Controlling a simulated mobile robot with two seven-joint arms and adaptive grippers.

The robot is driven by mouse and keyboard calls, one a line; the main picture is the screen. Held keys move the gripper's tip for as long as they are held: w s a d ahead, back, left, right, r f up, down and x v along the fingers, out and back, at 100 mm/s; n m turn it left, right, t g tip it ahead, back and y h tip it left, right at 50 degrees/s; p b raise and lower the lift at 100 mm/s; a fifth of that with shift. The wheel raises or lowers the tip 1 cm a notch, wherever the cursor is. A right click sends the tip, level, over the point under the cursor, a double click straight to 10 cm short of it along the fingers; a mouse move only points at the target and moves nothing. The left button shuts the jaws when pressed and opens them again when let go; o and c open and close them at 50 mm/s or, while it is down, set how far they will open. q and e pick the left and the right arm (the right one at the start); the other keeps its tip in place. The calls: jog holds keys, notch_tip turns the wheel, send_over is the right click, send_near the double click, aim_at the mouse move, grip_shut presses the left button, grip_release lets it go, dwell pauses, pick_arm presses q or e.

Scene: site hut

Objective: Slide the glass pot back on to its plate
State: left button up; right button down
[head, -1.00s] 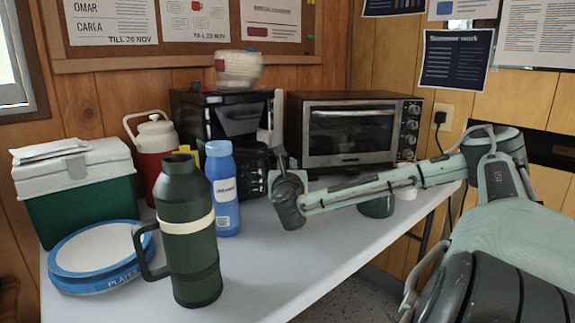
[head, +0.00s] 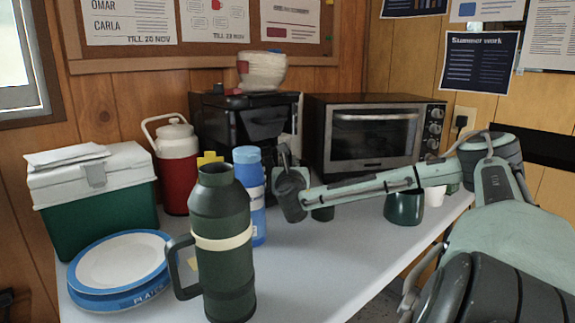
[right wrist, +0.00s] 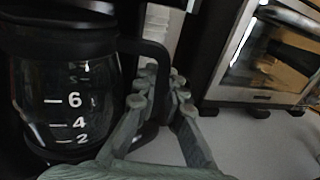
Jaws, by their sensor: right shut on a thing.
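The glass pot (right wrist: 70,105) has a black lid, a black handle and white level numbers. It fills the left of the right wrist view, upright. My right gripper (right wrist: 163,100) is shut on the pot's handle (right wrist: 150,65). In the head view my right gripper (head: 283,158) is in front of the black coffee maker (head: 243,120), just right of the blue bottle. There the pot is mostly hidden behind the bottle and my wrist. The plate under the pot is hidden, so I cannot tell how the pot sits on it. My left gripper is out of view.
The blue bottle (head: 249,175) and a large dark green flask (head: 222,260) stand in front of the coffee maker. A toaster oven (head: 370,135) is at its right. A green mug (head: 403,208) stands below my right forearm. The front right of the table is clear.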

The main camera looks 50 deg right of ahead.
jog(key=shift+w+d, duration=0.15)
jog(key=shift+w, duration=0.15)
jog(key=shift+r+p, duration=0.1)
jog(key=shift+p, duration=0.25)
jog(key=shift+f, duration=0.2)
dwell(0.6)
jog(key=c, duration=1.6)
grip_release()
jog(key=shift+s, duration=0.1)
jog(key=shift+o, duration=0.2)
jog(key=shift+f, duration=0.15)
jog(key=v, duration=1.2)
